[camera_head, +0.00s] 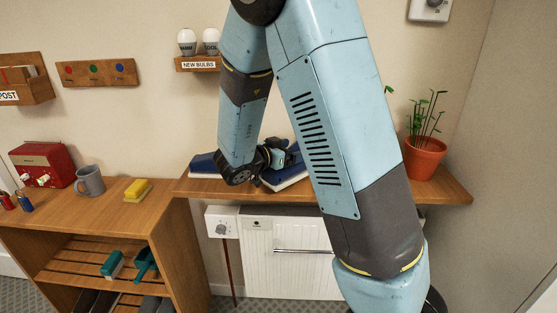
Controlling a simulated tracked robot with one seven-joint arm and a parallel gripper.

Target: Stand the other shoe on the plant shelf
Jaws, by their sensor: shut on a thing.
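The plant shelf (448,189) is a wooden ledge along the wall, with a potted plant (425,157) at its right end. One dark blue shoe (203,164) with a pale sole sits on its left part, partly behind my arm. My gripper (279,161) is low over the shelf, right of that shoe. It is shut on another blue shoe (290,179) with a pale sole edge. My arm hides much of this held shoe. I cannot tell whether its sole touches the shelf.
A white radiator (284,254) is below the shelf. The wooden rack (135,215) at left carries a red radio (43,164), a grey mug (90,180) and a yellow sponge (138,190), with teal items (113,264) and dark footwear lower down. Shelf space shows left of the plant.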

